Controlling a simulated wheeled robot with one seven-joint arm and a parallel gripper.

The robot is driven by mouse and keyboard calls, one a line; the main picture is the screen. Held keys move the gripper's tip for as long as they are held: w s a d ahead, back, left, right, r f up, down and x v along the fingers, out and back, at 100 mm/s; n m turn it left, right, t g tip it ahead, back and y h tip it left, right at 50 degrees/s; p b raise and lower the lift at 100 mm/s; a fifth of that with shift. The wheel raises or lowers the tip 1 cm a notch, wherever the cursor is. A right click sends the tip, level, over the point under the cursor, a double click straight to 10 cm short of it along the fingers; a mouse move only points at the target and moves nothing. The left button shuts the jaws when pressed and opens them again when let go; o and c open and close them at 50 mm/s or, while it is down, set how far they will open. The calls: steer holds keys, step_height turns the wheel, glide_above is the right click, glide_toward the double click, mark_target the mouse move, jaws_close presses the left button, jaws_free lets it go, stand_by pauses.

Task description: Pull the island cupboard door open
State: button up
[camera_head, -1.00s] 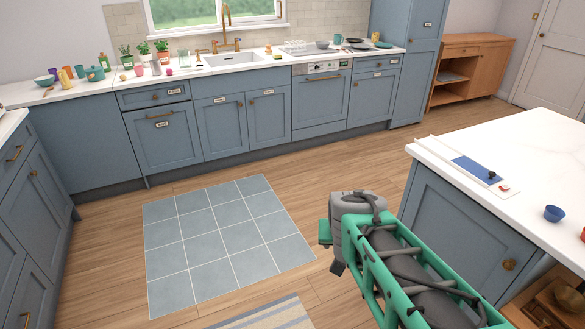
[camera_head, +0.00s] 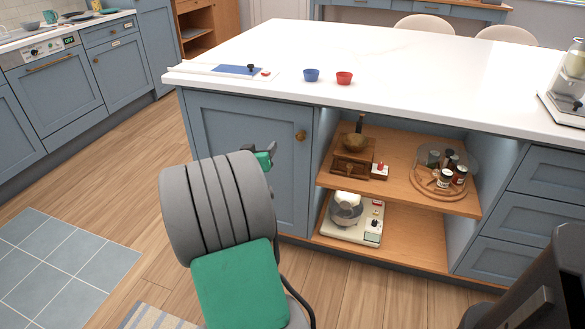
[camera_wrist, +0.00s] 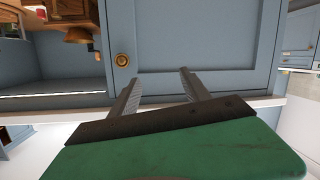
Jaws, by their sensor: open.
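The island cupboard door (camera_head: 235,120) is a blue-grey panel at the left end of the island, and it is shut. Its round brass knob (camera_head: 301,135) is near the top right corner. In the wrist view the door (camera_wrist: 205,40) appears upside down, with the knob (camera_wrist: 122,60) to the left. My gripper (camera_head: 265,157) is in front of the door, left of and a little below the knob, mostly hidden behind my arm. In the wrist view my gripper (camera_wrist: 160,75) is open and empty, with the knob outside the fingers, just beyond the left one.
Right of the door are open wooden shelves (camera_head: 410,185) with a grinder, jars and a mixer. Wooden floor (camera_head: 120,200) is clear to the left.

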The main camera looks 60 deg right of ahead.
mark_target(300, 138)
steer(key=s+d+f+g+h+b, duration=0.1)
steer(key=s+d+f+h+b, duration=0.2)
steer(key=s+d, duration=0.4)
steer(key=shift+m, duration=0.3)
steer(key=d, duration=0.2)
steer(key=w+d, duration=0.1)
steer(key=d, duration=0.4)
steer(key=shift+w+d+f, duration=0.15)
steer(key=shift+w+d, duration=0.1)
steer(key=shift+w, duration=0.05)
jaws_close()
